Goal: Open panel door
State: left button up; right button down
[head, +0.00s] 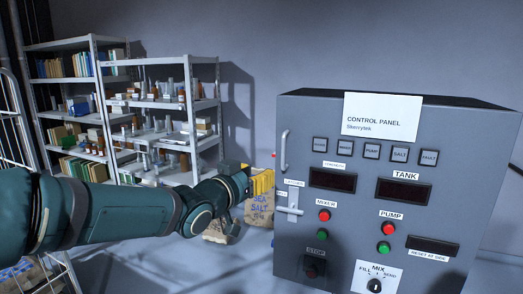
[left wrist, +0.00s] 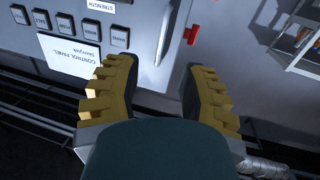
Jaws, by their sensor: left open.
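The grey control panel (head: 450,215) stands at the right in the head view. Its front carries a pale vertical bar handle (head: 285,150) at the upper left edge and a light latch piece (head: 292,200) below it. The front looks closed. My left gripper (head: 262,183) is left of the panel, its yellow fingers beside the front's left edge. In the left wrist view my left gripper (left wrist: 158,66) is open and empty. The bar handle (left wrist: 167,38) lies beyond the gap between its fingertips, apparently not gripped. My right gripper is not in view.
A small red part (left wrist: 192,35) sticks out at the panel's side. Shelves (head: 165,103) with books and bottles stand behind at the left. A sea salt sack (head: 259,212) is on the floor behind my left gripper. A wire rack (head: 12,120) stands far left.

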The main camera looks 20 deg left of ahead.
aim_at(283, 165)
pick_arm(q)
jog(key=x, duration=0.4)
jog(key=r+x, duration=0.1)
jog(key=x, duration=0.3)
jog(key=r+x, duration=0.1)
jog(key=x, duration=0.4)
jog(key=shift+w+a, duration=0.15)
jog(key=shift+a, duration=0.05)
jog(key=shift+r, duration=0.1)
grip_shut()
